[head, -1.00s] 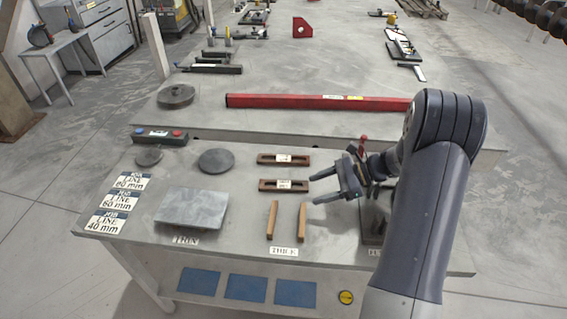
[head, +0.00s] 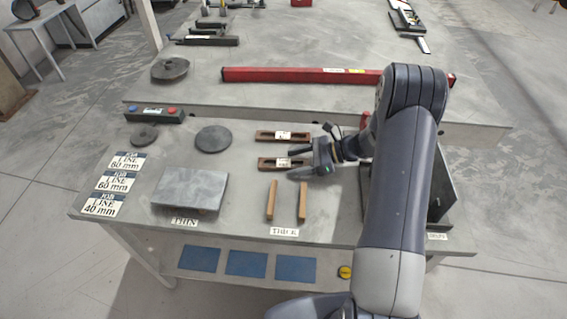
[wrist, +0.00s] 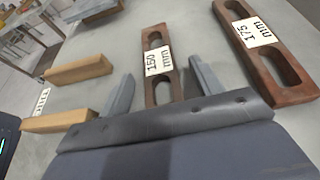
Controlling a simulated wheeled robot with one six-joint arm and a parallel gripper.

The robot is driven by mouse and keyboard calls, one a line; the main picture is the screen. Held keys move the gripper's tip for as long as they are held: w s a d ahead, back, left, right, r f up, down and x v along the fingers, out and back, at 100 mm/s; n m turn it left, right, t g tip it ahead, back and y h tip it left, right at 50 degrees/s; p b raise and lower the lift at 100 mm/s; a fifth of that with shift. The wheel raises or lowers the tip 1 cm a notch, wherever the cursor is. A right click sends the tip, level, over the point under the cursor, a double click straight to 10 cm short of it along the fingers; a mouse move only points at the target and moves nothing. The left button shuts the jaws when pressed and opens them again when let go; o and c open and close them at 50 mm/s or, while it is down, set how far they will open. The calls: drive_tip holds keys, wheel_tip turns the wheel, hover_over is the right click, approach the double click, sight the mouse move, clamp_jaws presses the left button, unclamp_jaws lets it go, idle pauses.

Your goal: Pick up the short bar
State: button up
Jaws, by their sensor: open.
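The short bar, a brown slotted bar with a "150 mm" label (wrist: 159,61), lies flat on the bench; in the head view it is the nearer of two brown bars (head: 283,163). My gripper (head: 293,163) is open and empty at its right end. In the wrist view my two fingers (wrist: 161,72) point along the bar, one on each side, with gaps. Whether the fingers are above it or at its level I cannot tell. My gripper's body hides the bar's near end. The longer bar, labelled "175 mm" (wrist: 261,32), lies parallel behind it (head: 286,135).
Two light wooden blocks (head: 271,201) (head: 302,202) stand in front of the bars by the "THICK" label. A grey plate (head: 190,189) and round discs (head: 213,139) lie to the left. A red beam (head: 290,75) lies behind. Bench between discs and bars is clear.

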drive_tip(key=shift+c, duration=0.3)
drive_tip(key=shift+r, duration=0.1)
clamp_jaws()
